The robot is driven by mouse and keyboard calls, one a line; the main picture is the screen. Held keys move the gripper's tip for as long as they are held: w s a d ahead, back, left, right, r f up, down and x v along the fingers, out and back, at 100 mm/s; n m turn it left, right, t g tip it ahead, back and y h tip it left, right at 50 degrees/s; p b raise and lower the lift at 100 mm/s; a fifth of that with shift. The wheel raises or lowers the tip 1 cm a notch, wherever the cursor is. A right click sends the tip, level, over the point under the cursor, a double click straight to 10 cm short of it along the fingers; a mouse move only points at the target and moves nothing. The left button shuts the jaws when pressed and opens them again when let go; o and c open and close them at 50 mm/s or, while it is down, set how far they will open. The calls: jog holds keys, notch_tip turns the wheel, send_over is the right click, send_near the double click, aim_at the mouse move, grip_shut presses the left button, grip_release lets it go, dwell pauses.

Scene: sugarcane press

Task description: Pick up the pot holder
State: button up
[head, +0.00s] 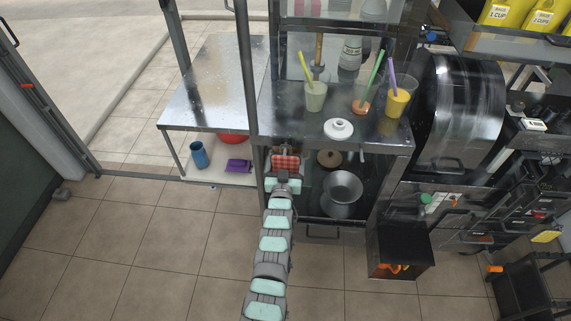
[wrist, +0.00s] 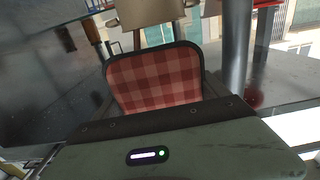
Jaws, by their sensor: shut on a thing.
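The pot holder (wrist: 155,78) is a red checked square with a dark border. In the wrist view it stands up just beyond the gripper body, and its lower edge is hidden. In the head view the pot holder (head: 285,163) shows at the end of my arm, in the opening under the metal counter. My gripper (head: 284,178) is shut on the pot holder. The fingertips are hidden in both views.
The counter (head: 300,127) above holds drinking cups and a white lid (head: 338,129). On the lower shelf to the right are a metal bowl (head: 342,187) and a round brown lid (head: 329,158). A metal post (head: 245,75) stands close on the left.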

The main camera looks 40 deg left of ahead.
jog(key=r+p+v, duration=0.1)
jog(key=p+v, duration=0.2)
jog(key=v, duration=1.5)
jog(key=shift+r, duration=0.3)
dwell(0.3)
